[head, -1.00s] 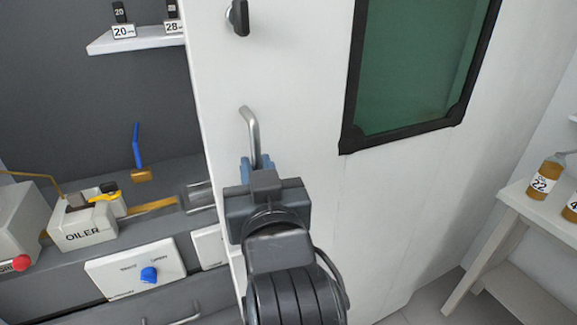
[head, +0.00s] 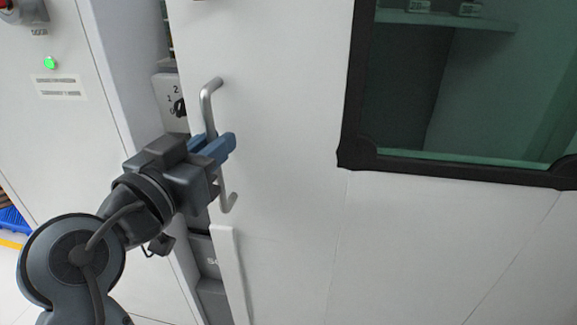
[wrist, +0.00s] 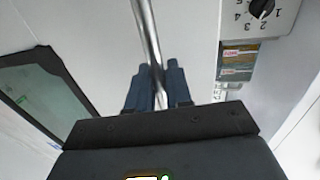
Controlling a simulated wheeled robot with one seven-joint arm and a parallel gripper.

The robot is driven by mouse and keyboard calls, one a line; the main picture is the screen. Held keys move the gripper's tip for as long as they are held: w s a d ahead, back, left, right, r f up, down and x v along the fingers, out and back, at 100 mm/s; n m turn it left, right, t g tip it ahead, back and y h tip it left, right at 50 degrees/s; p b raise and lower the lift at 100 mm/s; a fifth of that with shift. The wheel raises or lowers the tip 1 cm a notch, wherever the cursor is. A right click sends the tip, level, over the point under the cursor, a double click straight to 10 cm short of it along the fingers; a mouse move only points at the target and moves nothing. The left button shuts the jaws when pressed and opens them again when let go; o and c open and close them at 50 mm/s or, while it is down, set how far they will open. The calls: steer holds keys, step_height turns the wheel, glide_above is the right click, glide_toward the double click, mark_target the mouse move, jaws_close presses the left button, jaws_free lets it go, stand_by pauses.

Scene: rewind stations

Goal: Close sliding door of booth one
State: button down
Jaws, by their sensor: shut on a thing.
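The white sliding door (head: 285,230) with a dark-framed green window (head: 460,90) fills the middle and right of the head view. Its metal bar handle (head: 208,100) stands upright near the door's left edge. My gripper (head: 222,148) is shut on the handle, its blue fingers on either side of the bar. In the wrist view the handle (wrist: 147,35) runs up between the two blue fingers (wrist: 155,85). A narrow gap shows between the door's left edge and the grey frame post (head: 120,80). The window (wrist: 45,90) also shows in the wrist view.
Left of the post stands a white panel (head: 60,130) with a green light (head: 50,63). A numbered dial (head: 178,107) shows in the gap, and it also shows in the wrist view (wrist: 262,8). A blue crate (head: 12,222) is at the far left.

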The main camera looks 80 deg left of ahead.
steer(key=s+a+b, duration=0.2)
steer(key=s+a, duration=0.2)
steer(key=s, duration=0.5)
steer(key=s+a+b, duration=0.3)
steer(key=s+a, duration=0.1)
steer(key=s, duration=0.6)
steer(key=shift+s, duration=0.2)
steer(key=shift+s, duration=0.1)
steer(key=c, duration=1.3)
jaws_free()
steer(key=shift+a+f, duration=0.1)
steer(key=shift+o, duration=0.4)
steer(key=v, duration=0.8)
steer(key=shift+b, duration=0.45)
steer(key=shift+a, duration=0.1)
